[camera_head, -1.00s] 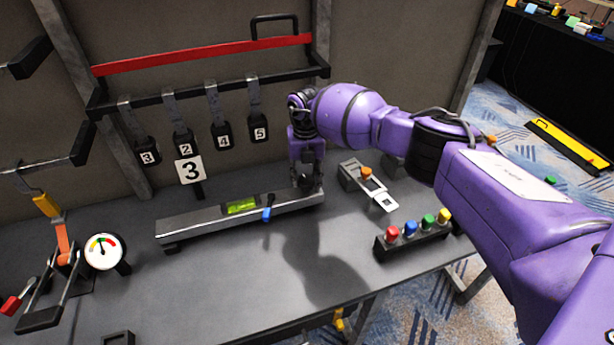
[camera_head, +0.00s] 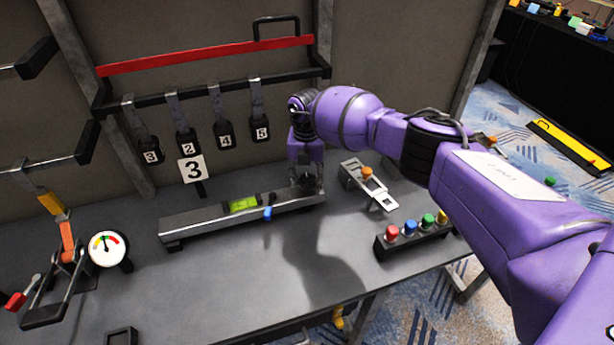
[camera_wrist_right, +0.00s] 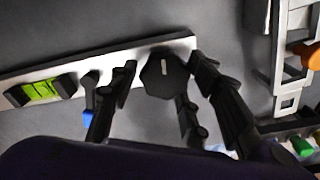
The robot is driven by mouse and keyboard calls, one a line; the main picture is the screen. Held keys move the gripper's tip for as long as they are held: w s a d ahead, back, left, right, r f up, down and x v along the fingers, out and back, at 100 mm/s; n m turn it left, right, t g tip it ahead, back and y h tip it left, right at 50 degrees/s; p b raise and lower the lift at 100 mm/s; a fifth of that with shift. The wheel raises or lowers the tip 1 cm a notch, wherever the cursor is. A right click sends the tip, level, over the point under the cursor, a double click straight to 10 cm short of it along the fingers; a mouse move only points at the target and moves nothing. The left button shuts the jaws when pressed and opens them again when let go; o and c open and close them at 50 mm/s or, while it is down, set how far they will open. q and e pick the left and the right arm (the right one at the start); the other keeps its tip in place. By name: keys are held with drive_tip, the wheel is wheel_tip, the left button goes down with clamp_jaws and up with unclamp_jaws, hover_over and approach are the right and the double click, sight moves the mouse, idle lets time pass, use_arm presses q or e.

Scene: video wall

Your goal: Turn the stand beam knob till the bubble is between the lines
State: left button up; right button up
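The stand beam (camera_head: 215,222) is a long grey bar lying on the bench. A bright green level vial (camera_head: 243,204) sits in it, and the vial shows in the right wrist view (camera_wrist_right: 40,90); the bubble's place between its lines is too small to tell. The knob (camera_wrist_right: 163,75) is a black hexagon with a white mark at the beam's right end. My right gripper (camera_head: 307,184) points down over that end and hides the knob in the head view. Its fingers stand apart on both sides of the knob; firm contact is not visible. My left gripper is out of view.
A blue lever (camera_head: 268,213) projects from the beam's front. A latch with an orange knob (camera_head: 367,173) and a button box (camera_head: 412,238) stand right of it. A round gauge (camera_head: 107,249) is at left. Numbered tags (camera_head: 226,140) hang behind. The front bench middle is clear.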

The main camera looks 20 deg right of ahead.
sight(305, 179)
drive_tip(key=shift+o, duration=0.4)
drive_tip(key=shift+w+a, duration=0.1)
drive_tip(key=shift+w, duration=0.05)
drive_tip(key=shift+r, duration=0.5)
wheel_tip(305, 179, up, 6)
drive_tip(key=shift+r, duration=0.25)
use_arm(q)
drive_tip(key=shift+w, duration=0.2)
